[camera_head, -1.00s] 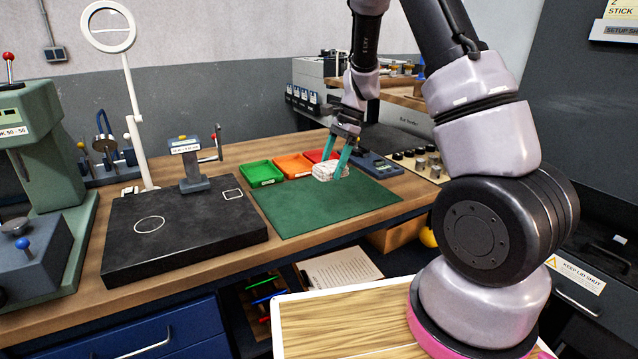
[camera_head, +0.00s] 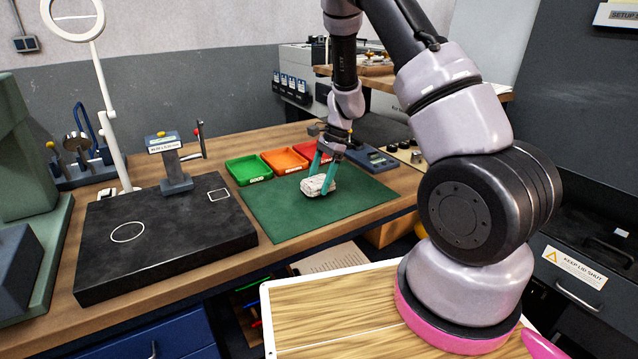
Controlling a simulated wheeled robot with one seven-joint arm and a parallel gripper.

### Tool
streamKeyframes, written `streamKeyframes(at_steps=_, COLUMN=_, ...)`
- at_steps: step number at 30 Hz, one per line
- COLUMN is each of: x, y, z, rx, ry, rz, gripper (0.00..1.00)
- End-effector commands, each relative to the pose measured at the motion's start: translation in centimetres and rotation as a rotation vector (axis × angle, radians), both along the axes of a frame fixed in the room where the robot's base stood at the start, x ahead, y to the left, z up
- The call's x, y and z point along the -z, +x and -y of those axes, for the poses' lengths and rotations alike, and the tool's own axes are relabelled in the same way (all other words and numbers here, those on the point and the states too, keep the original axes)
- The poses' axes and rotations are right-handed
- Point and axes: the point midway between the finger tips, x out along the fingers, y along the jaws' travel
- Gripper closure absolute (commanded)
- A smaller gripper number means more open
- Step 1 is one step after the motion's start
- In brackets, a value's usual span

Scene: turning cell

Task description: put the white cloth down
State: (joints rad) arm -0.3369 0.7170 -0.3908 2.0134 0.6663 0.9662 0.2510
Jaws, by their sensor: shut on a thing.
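The white cloth (camera_head: 315,187) is a small crumpled bundle over the green mat (camera_head: 278,218) on the bench. My gripper (camera_head: 322,177) points down with its teal fingers on the cloth and is shut on it. The cloth is low over the middle right of the mat; I cannot tell whether its underside touches the mat. The far side of the cloth is partly hidden by the fingers.
Green (camera_head: 248,169), orange (camera_head: 284,159) and red (camera_head: 308,151) trays stand behind the mat. A dark plate (camera_head: 165,235) with a gauge stand (camera_head: 174,170) lies left. A grey-blue device (camera_head: 371,158) is right. The mat's front and left are bare.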

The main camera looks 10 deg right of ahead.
Motion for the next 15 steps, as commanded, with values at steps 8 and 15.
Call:
streamKeyframes(at_steps=8, x=0.94, y=0.01, z=-0.03, rx=-0.001, ry=0.0, rz=0.001, gripper=0.79)
streamKeyframes(at_steps=15, x=1.23, y=0.0, z=-0.03, rx=0.0, ry=0.0, rz=0.0, gripper=0.0)
